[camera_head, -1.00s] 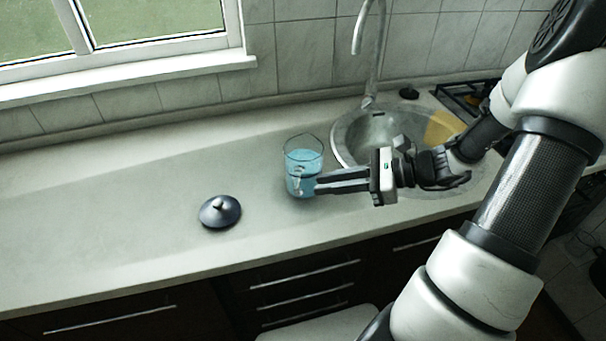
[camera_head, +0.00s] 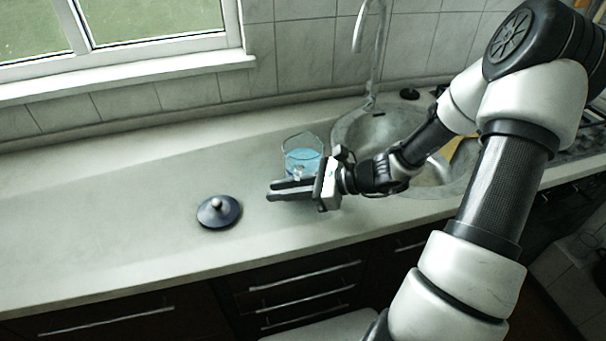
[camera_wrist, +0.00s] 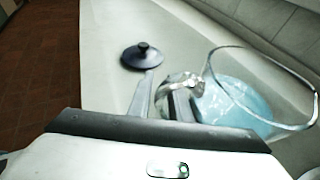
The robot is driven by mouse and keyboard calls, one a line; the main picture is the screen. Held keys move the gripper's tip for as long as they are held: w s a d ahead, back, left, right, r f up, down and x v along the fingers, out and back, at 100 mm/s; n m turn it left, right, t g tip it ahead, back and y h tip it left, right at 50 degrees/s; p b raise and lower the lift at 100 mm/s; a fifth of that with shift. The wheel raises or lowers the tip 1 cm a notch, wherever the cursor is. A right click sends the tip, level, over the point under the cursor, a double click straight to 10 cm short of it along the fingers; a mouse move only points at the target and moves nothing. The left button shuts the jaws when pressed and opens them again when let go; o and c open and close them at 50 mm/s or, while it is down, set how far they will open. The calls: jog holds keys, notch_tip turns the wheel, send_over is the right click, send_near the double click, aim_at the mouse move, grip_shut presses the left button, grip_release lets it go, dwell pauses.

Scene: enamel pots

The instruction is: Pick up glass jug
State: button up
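The glass jug (camera_head: 302,157), clear with light blue liquid in it, stands upright on the counter, left of the sink. My gripper (camera_head: 269,191) is at its near side, with the fingers pointing left and hiding the jug's lower part. In the wrist view the jug (camera_wrist: 248,105) is at the right and its curved glass handle (camera_wrist: 182,80) faces my fingers. The two fingers (camera_wrist: 163,98) are apart, with a gap between them. The handle overlaps the right finger and the gap; I cannot tell whether it lies between the fingers or touches them.
A dark round lid (camera_head: 219,211) with a knob lies on the counter (camera_head: 110,215) to the left of my fingertips. The sink (camera_head: 350,130) with its tall faucet (camera_head: 372,60) is behind and to the right. The counter's left part is clear.

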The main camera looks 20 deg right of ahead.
grip_shut()
jog(key=shift+r, duration=0.15)
